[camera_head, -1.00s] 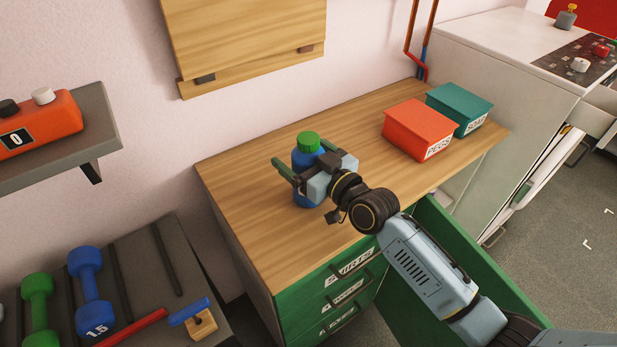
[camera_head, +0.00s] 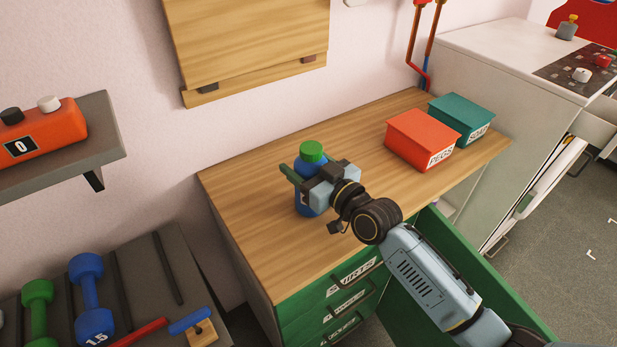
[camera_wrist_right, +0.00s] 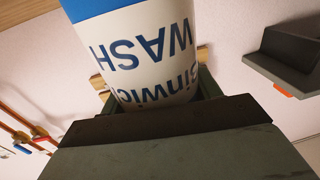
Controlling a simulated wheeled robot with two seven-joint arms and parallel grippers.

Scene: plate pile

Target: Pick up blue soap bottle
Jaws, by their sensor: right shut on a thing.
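The blue soap bottle (camera_head: 311,160) has a green cap and stands upright at the wooden counter's left part in the head view. My right gripper (camera_head: 305,176) is shut on it, with one finger on each side of its body. In the right wrist view the bottle (camera_wrist_right: 140,50) fills the upper middle, its white label with blue letters reading upside down between the fingers of my right gripper (camera_wrist_right: 155,105). The bottle's lower part is partly hidden by the gripper, so I cannot tell whether its base touches the counter. My left gripper is not in view.
An orange-red box (camera_head: 420,139) and a teal box (camera_head: 461,118) stand on the counter (camera_head: 250,225) at the right. A shelf (camera_head: 100,135) and a dumbbell rack (camera_head: 145,280) are at the left.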

